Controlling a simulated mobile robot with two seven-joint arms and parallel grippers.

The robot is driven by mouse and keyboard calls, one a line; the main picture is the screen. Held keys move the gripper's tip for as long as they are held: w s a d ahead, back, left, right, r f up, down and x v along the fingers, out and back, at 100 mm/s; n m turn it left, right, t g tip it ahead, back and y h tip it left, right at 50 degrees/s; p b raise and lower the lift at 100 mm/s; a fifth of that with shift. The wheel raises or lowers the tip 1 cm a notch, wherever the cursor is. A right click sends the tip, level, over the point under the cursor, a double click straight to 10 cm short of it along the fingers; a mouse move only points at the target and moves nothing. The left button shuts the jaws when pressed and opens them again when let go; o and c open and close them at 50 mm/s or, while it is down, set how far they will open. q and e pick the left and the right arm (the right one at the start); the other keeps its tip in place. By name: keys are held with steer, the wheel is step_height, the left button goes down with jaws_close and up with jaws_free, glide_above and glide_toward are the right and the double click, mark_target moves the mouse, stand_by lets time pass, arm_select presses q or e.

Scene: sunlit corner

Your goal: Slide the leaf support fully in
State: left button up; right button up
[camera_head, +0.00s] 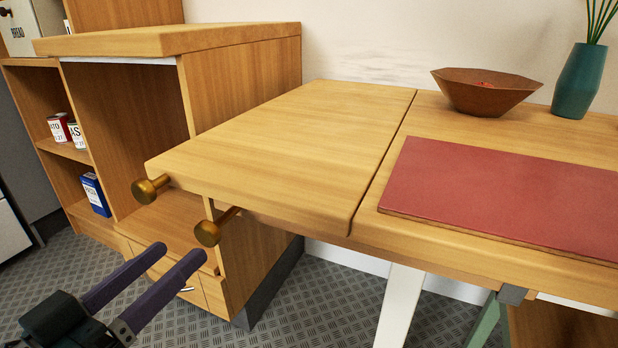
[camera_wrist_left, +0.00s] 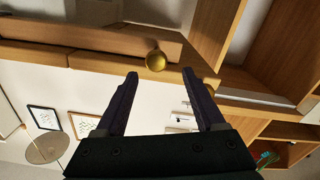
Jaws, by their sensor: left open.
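The wooden table leaf (camera_head: 285,140) stands level beside the tabletop. One brass knob (camera_head: 150,188) is at its near left corner. A second brass knob (camera_head: 210,231), on a short stem, is lower, under the leaf's front edge; it appears to belong to the leaf support, whose bar is mostly hidden under the leaf. My left gripper (camera_head: 177,252) is open and empty, below and left of the lower knob. In the left wrist view, a brass knob (camera_wrist_left: 155,61) shows just beyond and between my open fingertips (camera_wrist_left: 159,74); I cannot tell which knob. My right gripper is out of view.
A wooden cabinet (camera_head: 245,85) with open shelves stands left of the leaf. On the tabletop are a red mat (camera_head: 500,195), a brown bowl (camera_head: 484,92) and a teal vase (camera_head: 578,82). The floor below the leaf (camera_head: 330,305) is clear around the white leg.

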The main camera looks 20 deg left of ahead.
mark_target(221, 217)
arm_select(q)
steer(key=w, duration=0.1)
steer(key=w+d+b, duration=0.1)
steer(key=w, duration=0.1)
steer(key=shift+f, duration=0.1)
steer(key=w+b, duration=0.1)
steer(key=w, duration=0.5)
steer(key=shift+d, duration=0.15)
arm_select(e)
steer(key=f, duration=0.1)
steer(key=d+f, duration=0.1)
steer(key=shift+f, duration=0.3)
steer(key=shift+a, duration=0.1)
arm_select(q)
steer(key=shift+c, duration=0.4)
steer(key=shift+c, duration=0.8)
jaws_close()
